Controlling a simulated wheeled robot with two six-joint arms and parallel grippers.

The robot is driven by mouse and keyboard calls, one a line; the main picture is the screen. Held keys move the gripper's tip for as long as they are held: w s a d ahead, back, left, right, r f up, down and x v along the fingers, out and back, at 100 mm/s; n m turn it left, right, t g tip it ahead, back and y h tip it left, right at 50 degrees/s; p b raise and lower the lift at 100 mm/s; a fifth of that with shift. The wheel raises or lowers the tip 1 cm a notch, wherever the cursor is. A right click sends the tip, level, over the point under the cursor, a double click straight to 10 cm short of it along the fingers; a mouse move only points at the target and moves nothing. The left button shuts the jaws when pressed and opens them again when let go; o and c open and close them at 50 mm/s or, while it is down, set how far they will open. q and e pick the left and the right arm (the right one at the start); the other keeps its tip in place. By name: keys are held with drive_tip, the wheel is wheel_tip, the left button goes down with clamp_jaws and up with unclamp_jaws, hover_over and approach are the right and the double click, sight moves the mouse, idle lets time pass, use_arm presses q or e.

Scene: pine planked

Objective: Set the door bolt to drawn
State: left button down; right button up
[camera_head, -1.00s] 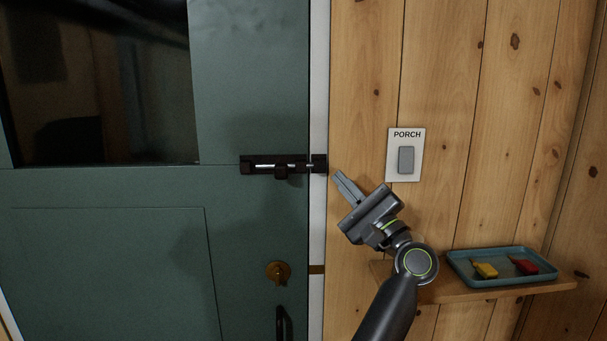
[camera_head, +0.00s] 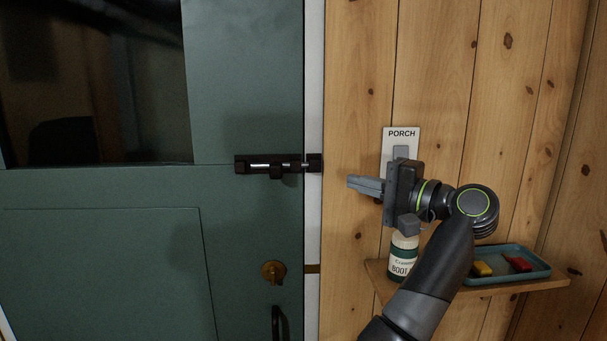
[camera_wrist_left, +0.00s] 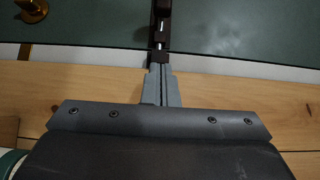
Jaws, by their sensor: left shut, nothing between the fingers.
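The door bolt (camera_head: 262,165) is a dark housing with a silver rod, mounted across the green door near its right edge. Its dark knob (camera_head: 277,175) hangs below the housing. The dark keeper (camera_head: 314,163) sits on the white frame, and a short bright piece of rod shows between housing and keeper. My left gripper (camera_head: 350,182) is shut and empty, right of the keeper and slightly lower, pointing left. In the left wrist view its closed fingertips (camera_wrist_left: 161,68) line up with the bolt (camera_wrist_left: 160,15); contact cannot be told. My right gripper is not in view.
A PORCH switch plate (camera_head: 402,134) is partly hidden behind my gripper. Below, a wooden shelf (camera_head: 379,283) holds a labelled bottle (camera_head: 403,262) and a blue tray (camera_head: 535,274) with yellow and red items. A brass lock (camera_head: 274,272) and dark handle (camera_head: 277,322) sit below the bolt.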

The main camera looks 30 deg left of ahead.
sight(277, 173)
use_arm(q)
drive_tip(key=p+x, duration=0.2)
drive_tip(key=x, duration=0.3)
drive_tip(key=p+x, duration=0.3)
drive_tip(key=x, duration=0.2)
drive_tip(key=shift+a+r, duration=0.15)
drive_tip(key=shift+r, duration=0.1)
drive_tip(key=a, duration=0.1)
drive_tip(key=s+a+p, duration=0.2)
drive_tip(key=shift+f, duration=0.25)
drive_tip(key=shift+a, duration=0.1)
drive_tip(key=s+a+b, duration=0.1)
drive_tip(key=a+b, duration=0.1)
drive_tip(key=shift+s+a+f, duration=0.15)
drive_tip(key=shift+s+a, duration=0.4)
drive_tip(key=shift+a, duration=0.1)
drive_tip(key=shift+d, duration=0.1)
